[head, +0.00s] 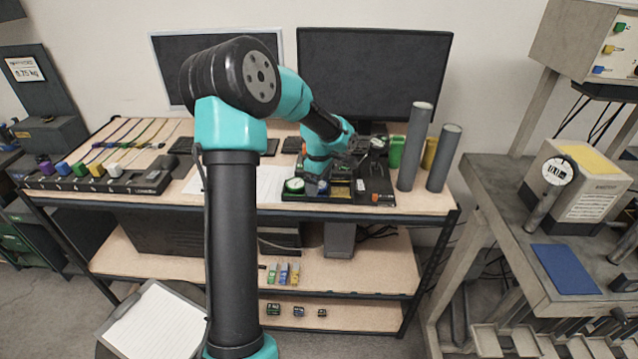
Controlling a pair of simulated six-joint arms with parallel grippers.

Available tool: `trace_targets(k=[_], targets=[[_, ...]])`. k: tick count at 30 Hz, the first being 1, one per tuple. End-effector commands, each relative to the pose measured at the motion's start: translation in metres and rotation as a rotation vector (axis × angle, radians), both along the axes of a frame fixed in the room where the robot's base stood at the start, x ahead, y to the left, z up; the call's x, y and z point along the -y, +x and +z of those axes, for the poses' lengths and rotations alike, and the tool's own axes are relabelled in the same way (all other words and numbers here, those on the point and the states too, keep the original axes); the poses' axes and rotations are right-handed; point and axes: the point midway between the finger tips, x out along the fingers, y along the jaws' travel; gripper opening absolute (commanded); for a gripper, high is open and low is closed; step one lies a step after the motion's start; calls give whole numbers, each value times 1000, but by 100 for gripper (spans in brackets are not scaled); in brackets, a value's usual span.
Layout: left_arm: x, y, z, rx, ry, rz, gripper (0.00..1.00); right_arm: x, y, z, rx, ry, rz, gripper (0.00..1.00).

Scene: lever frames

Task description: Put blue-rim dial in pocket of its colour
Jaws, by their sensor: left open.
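My left gripper (364,160) is open, at the end of the teal and black arm, above the back right part of the dark tray (378,198) on the bench. A small round dial (377,143) is close by it; its rim colour is too small to tell. A white-faced dial with a green rim (294,184) lies in the tray's left pocket. I cannot make out a dial with a clearly blue rim. My arm hides part of the tray's back. My right gripper is not in view.
Two grey cylinders (415,146) stand right of the tray, with green (397,152) and yellow containers behind. Monitors (375,75) stand at the back. A row of coloured blocks (96,170) is at the left. White paper (270,182) lies left of the tray.

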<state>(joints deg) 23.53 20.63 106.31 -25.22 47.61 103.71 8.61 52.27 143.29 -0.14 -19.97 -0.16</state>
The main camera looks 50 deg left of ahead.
Motion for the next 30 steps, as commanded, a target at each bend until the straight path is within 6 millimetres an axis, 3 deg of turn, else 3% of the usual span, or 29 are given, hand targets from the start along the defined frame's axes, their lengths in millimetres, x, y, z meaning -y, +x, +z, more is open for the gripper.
trace_targets(k=[18, 24, 30], targets=[[0, 1, 102, 4, 1, 0, 87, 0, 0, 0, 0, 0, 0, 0], [0, 0, 115, 2, 1, -1, 87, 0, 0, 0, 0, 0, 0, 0], [0, 0, 115, 1, 0, 0, 87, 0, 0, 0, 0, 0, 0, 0]])
